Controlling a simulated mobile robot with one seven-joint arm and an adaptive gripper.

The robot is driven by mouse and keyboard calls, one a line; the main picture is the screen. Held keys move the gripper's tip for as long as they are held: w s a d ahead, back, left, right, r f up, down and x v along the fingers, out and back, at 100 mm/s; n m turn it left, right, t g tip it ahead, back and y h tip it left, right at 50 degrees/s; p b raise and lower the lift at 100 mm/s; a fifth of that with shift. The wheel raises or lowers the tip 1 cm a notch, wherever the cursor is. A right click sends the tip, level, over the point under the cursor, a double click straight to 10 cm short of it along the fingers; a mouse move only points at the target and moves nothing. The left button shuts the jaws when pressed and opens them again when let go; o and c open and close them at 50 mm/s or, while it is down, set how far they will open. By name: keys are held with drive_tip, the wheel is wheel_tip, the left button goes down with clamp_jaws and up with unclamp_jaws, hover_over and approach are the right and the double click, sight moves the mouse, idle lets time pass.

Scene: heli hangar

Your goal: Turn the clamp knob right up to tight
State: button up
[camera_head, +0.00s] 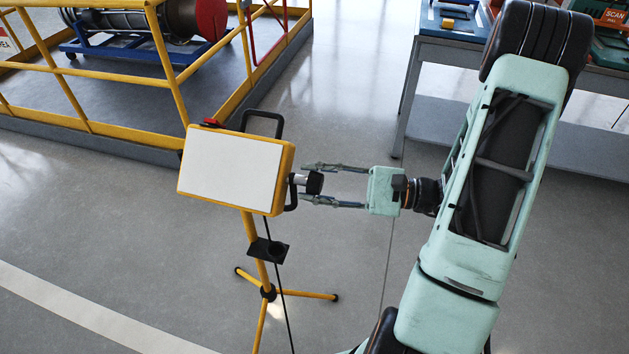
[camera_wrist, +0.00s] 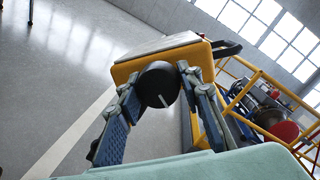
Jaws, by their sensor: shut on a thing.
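The clamp knob (camera_head: 315,183) is a dark round knob on a short shaft at the right side of a yellow box-shaped head (camera_head: 284,173) with a white panel, on a tripod stand. In the wrist view the knob (camera_wrist: 155,80) faces me, with a white line low on its face, slanting slightly down to the right. My gripper (camera_head: 304,183) reaches in from the right, one finger on each side of the knob, shut on it. In the wrist view the fingers of my gripper (camera_wrist: 158,87) flank the knob. The exact contact at the fingertips is hard to see.
The yellow tripod (camera_head: 268,292) stands on open grey floor, with a black cable hanging beside it. A yellow railing (camera_head: 165,60) encloses a platform with a reel at the upper left. A grey workbench (camera_head: 440,49) with cases stands at the upper right.

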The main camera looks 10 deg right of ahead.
drive_tip(key=shift+m, duration=0.3)
drive_tip(key=m+p, duration=0.1)
drive_tip(key=m, duration=0.2)
drive_tip(key=m+p, duration=0.2)
drive_tip(key=shift+m+t+y, duration=0.3)
drive_tip(key=shift+m, duration=0.1)
drive_tip(key=m+p, duration=0.3)
drive_tip(key=m, duration=0.3)
drive_tip(key=shift+s+t, duration=0.1)
drive_tip(key=shift+t, duration=0.3)
drive_tip(key=m+t+p, duration=0.1)
drive_tip(key=m+p, duration=0.2)
drive_tip(key=m, duration=0.4)
drive_tip(key=m+t+h+p, duration=0.1)
drive_tip(key=m+p, duration=0.1)
drive_tip(key=m, duration=0.4)
drive_tip(key=shift+s+f+m, duration=0.1)
drive_tip(key=shift+m, duration=0.2)
drive_tip(key=o, duration=1.2)
drive_tip(key=shift+c, duration=0.2)
